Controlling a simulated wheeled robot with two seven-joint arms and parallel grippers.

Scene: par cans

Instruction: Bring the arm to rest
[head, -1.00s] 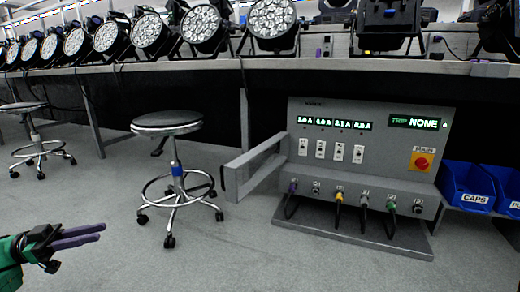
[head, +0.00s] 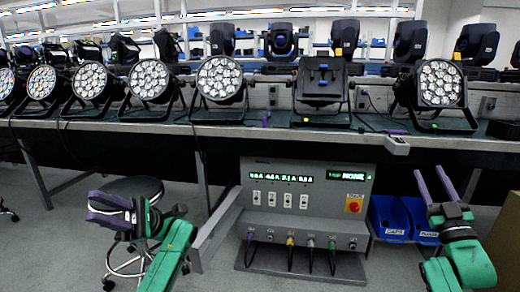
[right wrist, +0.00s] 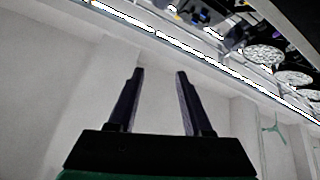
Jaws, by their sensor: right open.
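My right gripper (head: 435,184) is raised at the right of the head view, in front of the bench edge. Its two purple fingers are apart with nothing between them. In the right wrist view the same gripper (right wrist: 158,75) shows its fingers spread and empty, with pale wall and ceiling behind. My left gripper (head: 98,210) is at the lower left of the head view, in front of a stool. Its fingers point left and are seen side-on, so I cannot tell whether they are apart.
A grey power panel (head: 285,220) with switches and plugged cables stands below the bench (head: 270,131). Par cans (head: 220,79) line the bench top. Blue bins (head: 390,216) sit right of the panel. A black stool (head: 135,188) stands behind my left gripper.

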